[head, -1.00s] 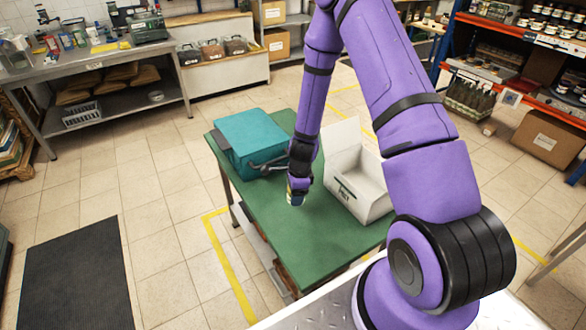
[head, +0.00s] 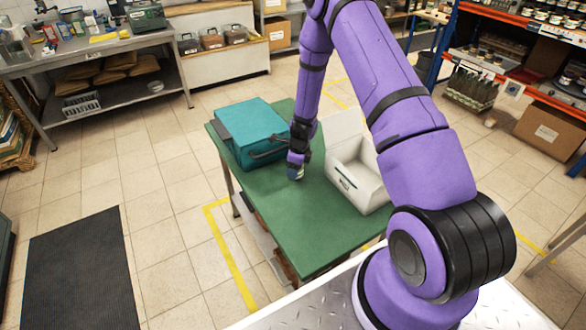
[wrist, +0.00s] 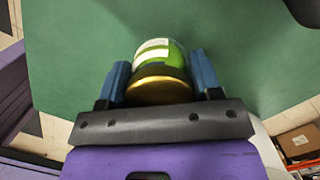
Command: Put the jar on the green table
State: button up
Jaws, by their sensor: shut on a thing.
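The jar (wrist: 158,55) is green with a white label and a gold lid, and the wrist view shows it between the two blue fingers. My gripper (wrist: 163,80) is shut on it, with the lid end toward my wrist. In the head view my gripper (head: 296,170) points down over the middle of the green table (head: 290,228). The jar shows there only as a small patch under the fingers. I cannot tell whether its base touches the table top.
A teal case (head: 252,125) with a dark handle lies on the table to the left of my gripper. An open white box (head: 358,175) stands close on the right. The front part of the table is clear.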

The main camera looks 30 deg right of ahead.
jog(key=w, duration=0.1)
jog(key=w+d, duration=0.1)
jog(key=w, duration=0.1)
jog(key=shift+w+f, duration=0.1)
jog(key=shift+f, duration=1.85)
jog(key=o, duration=1.1)
